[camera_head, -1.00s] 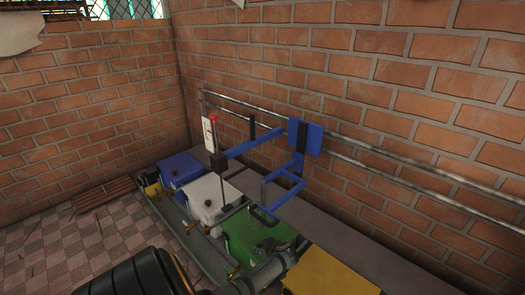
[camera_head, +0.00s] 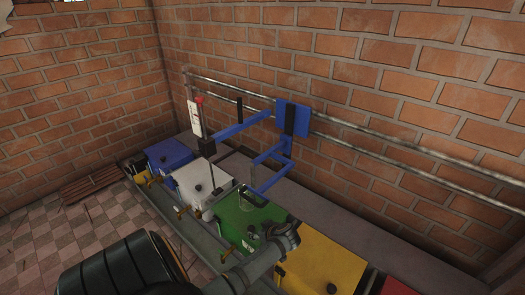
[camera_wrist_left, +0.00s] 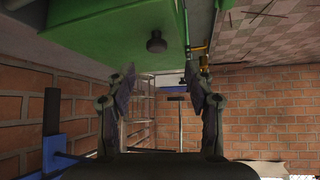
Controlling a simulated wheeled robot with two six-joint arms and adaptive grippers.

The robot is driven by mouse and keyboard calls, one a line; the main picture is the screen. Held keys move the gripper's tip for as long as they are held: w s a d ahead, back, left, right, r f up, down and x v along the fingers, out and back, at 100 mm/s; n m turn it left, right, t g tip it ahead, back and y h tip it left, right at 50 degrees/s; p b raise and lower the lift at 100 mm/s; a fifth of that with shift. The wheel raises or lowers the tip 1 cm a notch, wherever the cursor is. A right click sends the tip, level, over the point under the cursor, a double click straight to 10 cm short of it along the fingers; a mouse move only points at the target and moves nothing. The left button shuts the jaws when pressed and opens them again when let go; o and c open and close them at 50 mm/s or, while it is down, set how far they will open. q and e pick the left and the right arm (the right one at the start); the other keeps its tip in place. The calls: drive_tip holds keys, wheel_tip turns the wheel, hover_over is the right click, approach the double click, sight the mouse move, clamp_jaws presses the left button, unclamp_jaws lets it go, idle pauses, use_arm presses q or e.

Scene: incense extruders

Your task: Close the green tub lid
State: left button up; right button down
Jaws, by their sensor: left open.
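The green tub (camera_head: 240,212) stands in the row along the wall, with a dark knob and a pale label on it. In the left wrist view its green surface (camera_wrist_left: 105,22) fills the upper left, with the black knob (camera_wrist_left: 156,42) just past the fingertips. I cannot tell how far its lid is raised. My left gripper (camera_wrist_left: 163,78) is open and empty, its fingers apart below the knob in that picture. In the head view my left gripper (camera_head: 284,238) is by the right side of the green tub, partly covering it. My right gripper is not in view.
A white tub (camera_head: 200,182) and a blue tub (camera_head: 168,153) stand farther along the row, and a yellow tub (camera_head: 325,268) nearer. Brick walls and rails lie behind.

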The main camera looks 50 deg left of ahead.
use_arm(q)
drive_tip(key=v, duration=0.4)
drive_tip(key=shift+s+d+r, duration=0.1)
drive_tip(key=shift+d+r, duration=0.2)
